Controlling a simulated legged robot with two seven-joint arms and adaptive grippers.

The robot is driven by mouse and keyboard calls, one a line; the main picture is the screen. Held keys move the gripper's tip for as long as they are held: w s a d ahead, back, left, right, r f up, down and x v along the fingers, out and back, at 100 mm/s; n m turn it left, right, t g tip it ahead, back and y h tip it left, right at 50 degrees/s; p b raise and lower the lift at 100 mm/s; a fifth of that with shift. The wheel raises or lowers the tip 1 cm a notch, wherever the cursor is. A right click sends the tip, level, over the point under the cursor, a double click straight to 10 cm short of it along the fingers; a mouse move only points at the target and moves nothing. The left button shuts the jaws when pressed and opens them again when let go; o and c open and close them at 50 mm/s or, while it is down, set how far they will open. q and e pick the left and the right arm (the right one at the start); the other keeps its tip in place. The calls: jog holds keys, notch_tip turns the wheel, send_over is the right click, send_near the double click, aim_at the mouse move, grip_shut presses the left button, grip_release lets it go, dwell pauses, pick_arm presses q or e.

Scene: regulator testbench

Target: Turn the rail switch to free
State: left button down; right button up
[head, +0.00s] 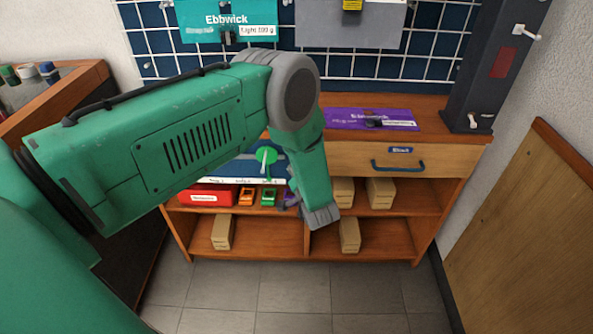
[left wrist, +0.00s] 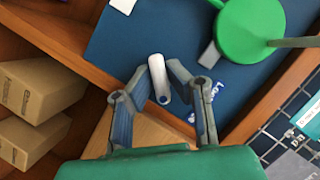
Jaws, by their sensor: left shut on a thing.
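In the left wrist view, a short white lever with a rounded blue-marked end, seemingly the rail switch (left wrist: 157,72), stands on a blue panel (left wrist: 130,40). My left gripper (left wrist: 160,84) has its two grey fingers closed in on either side of this lever. Small white lettering (left wrist: 218,90) lies right of the lever, partly covered by a finger, so I cannot read the switch positions. My right gripper is in neither view.
A green round knob (head: 265,156) is close beside the lever; it also shows in the wrist view (left wrist: 246,28). Cardboard boxes (head: 381,193), a red box (head: 206,195) and small orange and green items sit on the shelves. A purple board (head: 350,116) lies on the bench top.

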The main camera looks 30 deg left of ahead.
pick_arm(q)
jog(key=c, duration=1.7)
grip_release()
jog(key=shift+w+d+r, duration=0.1)
jog(key=shift+w+r, duration=0.15)
jog(key=shift+o, duration=0.6)
jog(key=shift+f, duration=0.15)
jog(key=shift+s, duration=0.1)
jog(key=v, duration=1.2)
